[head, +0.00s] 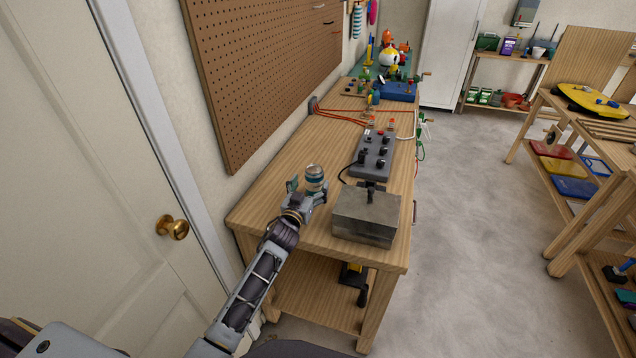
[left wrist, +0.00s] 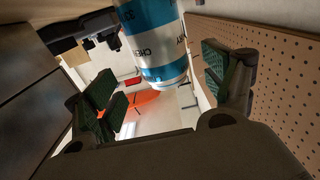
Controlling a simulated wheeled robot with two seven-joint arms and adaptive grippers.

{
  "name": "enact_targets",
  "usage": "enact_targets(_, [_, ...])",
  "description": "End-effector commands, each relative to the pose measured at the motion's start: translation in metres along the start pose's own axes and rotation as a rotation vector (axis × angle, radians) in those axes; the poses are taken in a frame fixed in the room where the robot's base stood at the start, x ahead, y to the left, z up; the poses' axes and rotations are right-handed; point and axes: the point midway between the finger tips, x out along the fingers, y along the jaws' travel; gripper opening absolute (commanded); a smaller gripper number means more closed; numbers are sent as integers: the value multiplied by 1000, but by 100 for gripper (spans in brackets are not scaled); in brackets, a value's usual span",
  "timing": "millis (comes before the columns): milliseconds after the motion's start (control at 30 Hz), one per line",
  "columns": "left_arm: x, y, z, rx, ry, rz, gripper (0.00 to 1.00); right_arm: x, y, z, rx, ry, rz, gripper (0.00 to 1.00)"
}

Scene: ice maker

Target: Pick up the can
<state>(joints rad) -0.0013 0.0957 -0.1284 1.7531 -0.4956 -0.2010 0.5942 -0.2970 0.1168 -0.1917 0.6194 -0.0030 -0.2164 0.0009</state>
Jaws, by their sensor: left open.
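The can (head: 315,178) is small, with blue and white bands, and stands upright on the wooden workbench (head: 270,205) near its left edge. My left gripper (head: 307,190) is open at the can, with its fingers on the near side and to the left and right of it. In the left wrist view the can (left wrist: 155,45) shows large between the two green-padded fingers and beyond their tips, with lettering on its side. I cannot tell whether a finger touches it. My right gripper is not in view.
A grey metal block (head: 366,215) sits right of the can on the bench. A dark control box (head: 374,155) with knobs and a cable lies behind. A pegboard (head: 260,70) hangs on the left wall, and a door with a brass knob (head: 172,228) is at left.

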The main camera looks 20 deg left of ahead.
Motion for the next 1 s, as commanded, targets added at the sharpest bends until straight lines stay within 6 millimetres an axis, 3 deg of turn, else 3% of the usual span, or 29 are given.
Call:
enact_targets(267, [6, 0, 0, -1, 0, 0, 83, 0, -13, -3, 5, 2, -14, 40])
enact_targets(633, [9, 0, 0, -1, 1, 0, 83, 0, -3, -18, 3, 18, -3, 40])
enact_targets(1000, [36, -3, -1, 0, 1, 0, 83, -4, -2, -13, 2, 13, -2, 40])
